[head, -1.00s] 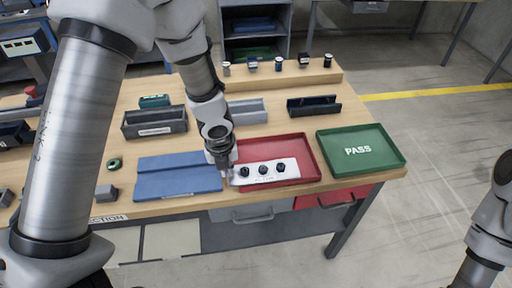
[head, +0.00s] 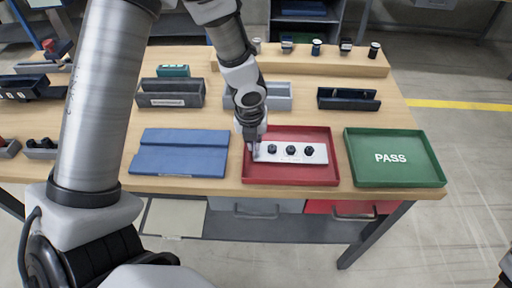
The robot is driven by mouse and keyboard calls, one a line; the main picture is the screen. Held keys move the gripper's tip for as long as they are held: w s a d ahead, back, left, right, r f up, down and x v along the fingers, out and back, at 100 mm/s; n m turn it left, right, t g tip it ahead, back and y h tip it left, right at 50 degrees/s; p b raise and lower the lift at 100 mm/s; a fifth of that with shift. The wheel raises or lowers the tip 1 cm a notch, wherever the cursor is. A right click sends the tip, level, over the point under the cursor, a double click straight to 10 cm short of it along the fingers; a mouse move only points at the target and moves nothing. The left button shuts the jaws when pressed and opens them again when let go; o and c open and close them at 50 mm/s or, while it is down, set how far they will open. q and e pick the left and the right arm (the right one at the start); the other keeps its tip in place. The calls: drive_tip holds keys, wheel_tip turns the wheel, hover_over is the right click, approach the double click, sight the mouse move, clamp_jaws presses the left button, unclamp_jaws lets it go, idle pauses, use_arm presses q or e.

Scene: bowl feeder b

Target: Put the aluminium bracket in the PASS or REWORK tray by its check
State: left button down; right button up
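The aluminium bracket (head: 314,155) is a pale flat plate with 3 black knobs in a row. It is over the red tray (head: 333,177), level, with its left end near the tray's left wall. I cannot tell whether it touches the tray floor. My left gripper (head: 254,149) points down and is shut on the bracket's left end. Its fingertips are small and partly merge with the plate. The green tray (head: 395,177), marked PASS, stands empty to the right. The bracket covers part of the red tray, and no lettering shows on it. My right gripper is out of view.
A blue grooved plate (head: 180,153) lies left of the red tray. Behind are a dark grey holder (head: 170,100), a light grey holder (head: 279,104) and a dark blue holder (head: 348,104). A wooden ledge (head: 300,64) carries several small parts. The table's front edge is close.

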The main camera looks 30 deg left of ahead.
use_arm(q)
drive_tip(key=shift+r, duration=0.1)
drive_tip(key=shift+a+f, duration=0.15)
drive_tip(key=shift+f, duration=0.15)
drive_tip(key=shift+s+f+b, duration=0.1)
drive_tip(key=shift+f+b, duration=0.25)
drive_tip(key=shift+b, duration=0.1)
drive_tip(key=c, duration=1.3)
unclamp_jaws()
